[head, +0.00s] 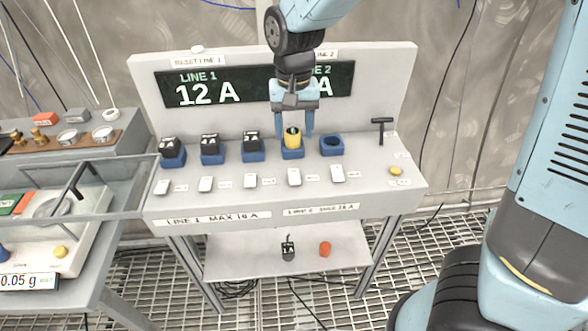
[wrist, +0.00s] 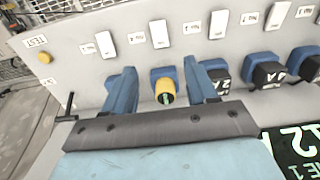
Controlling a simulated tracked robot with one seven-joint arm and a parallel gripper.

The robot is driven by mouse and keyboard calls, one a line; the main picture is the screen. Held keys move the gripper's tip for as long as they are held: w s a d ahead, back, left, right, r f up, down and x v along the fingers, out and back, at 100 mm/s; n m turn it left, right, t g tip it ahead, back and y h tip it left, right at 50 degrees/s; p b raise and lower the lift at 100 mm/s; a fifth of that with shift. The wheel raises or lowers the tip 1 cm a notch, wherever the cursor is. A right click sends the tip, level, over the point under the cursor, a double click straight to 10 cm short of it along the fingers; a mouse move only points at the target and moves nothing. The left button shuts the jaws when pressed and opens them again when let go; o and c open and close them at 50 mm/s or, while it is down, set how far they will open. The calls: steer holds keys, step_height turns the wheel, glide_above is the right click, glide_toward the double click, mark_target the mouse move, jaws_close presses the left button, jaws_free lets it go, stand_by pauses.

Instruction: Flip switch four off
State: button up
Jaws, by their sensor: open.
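A row of white rocker switches runs along the front of the grey panel (head: 400,75). The fourth from the left, switch four (head: 294,177), stands in front of a yellow plug (head: 292,138) in a blue socket; the same switch shows in the wrist view (wrist: 159,33). Its rocker position is too small to tell. My gripper (head: 295,131) is open and points down, its blue fingers on either side of the yellow plug. In the wrist view the plug (wrist: 165,92) sits between the fingers, with gaps visible, behind the switch row.
Black plugs (head: 210,145) fill the sockets to the left; the socket on the right (head: 331,145) looks empty. A black T-handle (head: 381,128) and yellow button (head: 396,171) stand further right. The display (head: 210,90) reads LINE 1, 12 A; my arm partly hides line 2.

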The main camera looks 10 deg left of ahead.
mark_target(294, 176)
step_height(294, 176, down, 13)
steer(key=shift+f, duration=0.1)
stand_by(0.5)
steer(key=shift+c, duration=0.2)
steer(key=c, duration=1)
steer(key=shift+s+d+t, duration=0.1)
steer(key=shift+s+t, duration=0.25)
steer(key=shift+t, duration=0.65)
steer(key=o, duration=1)
steer(key=shift+o, duration=0.2)
step_height(294, 176, up, 13)
steer(key=s, duration=0.2)
steer(key=shift+s+d+r, duration=0.15)
steer(key=shift+d+r, duration=0.05)
steer(key=shift+d, duration=0.1)
